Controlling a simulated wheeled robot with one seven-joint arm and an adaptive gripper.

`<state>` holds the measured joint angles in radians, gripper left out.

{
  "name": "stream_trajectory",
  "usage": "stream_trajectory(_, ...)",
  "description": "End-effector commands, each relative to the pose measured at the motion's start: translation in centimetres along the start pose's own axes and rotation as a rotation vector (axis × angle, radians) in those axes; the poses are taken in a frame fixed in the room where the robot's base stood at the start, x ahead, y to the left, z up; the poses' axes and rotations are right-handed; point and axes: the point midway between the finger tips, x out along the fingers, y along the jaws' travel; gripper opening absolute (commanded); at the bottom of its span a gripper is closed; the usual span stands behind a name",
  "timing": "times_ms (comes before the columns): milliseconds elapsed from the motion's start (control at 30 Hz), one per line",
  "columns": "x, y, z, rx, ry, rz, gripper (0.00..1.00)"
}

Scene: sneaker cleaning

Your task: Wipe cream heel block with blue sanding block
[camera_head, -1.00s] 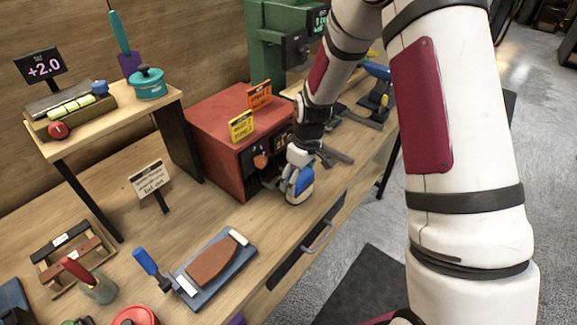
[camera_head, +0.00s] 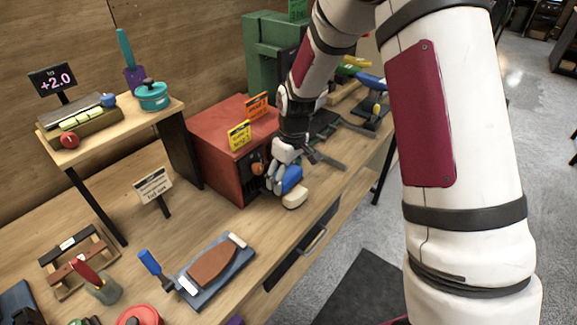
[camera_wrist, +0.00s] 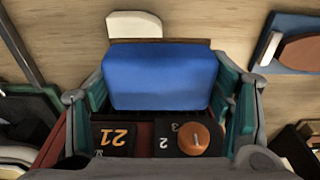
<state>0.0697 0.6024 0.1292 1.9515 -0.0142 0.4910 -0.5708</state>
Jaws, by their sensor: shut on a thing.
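My gripper (camera_head: 282,172) is at the front of the red box, low over the bench. Its teal fingers (camera_wrist: 162,82) are shut on the blue sanding block (camera_wrist: 160,78), one on each side. A thin brown strip shows along the block's far edge. The sanding block also shows in the head view (camera_head: 290,178). The cream heel block (camera_head: 294,200) lies on the bench just in front and to the right of the sanding block. In the wrist view the cream heel block (camera_wrist: 133,23) is just beyond the blue block; I cannot tell whether they touch.
The red box (camera_head: 228,150) stands close behind my gripper, its knob and display showing in the wrist view. A blue board with a brown sole (camera_head: 214,262) lies to the left. Bare wood lies between.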

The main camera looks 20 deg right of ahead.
Motion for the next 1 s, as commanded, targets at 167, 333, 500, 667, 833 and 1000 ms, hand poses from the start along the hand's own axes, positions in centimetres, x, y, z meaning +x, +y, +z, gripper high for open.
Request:
stream_trajectory(167,-1.7,-0.6,0.1,0.0,0.001,0.0,0.43)
stream_trajectory(333,-2.1,-0.8,0.1,0.0,0.0,0.0,0.43)
stream_trajectory(500,-2.0,-0.8,0.1,0.0,0.0,0.0,0.43)
stream_trajectory(667,-2.0,-0.8,0.1,0.0,0.0,0.0,0.43)
stream_trajectory(833,-2.0,-0.7,0.1,0.011,0.0,0.002,0.43)
stream_trajectory(1000,-1.8,0.2,0.5,0.178,-0.005,0.022,0.43)
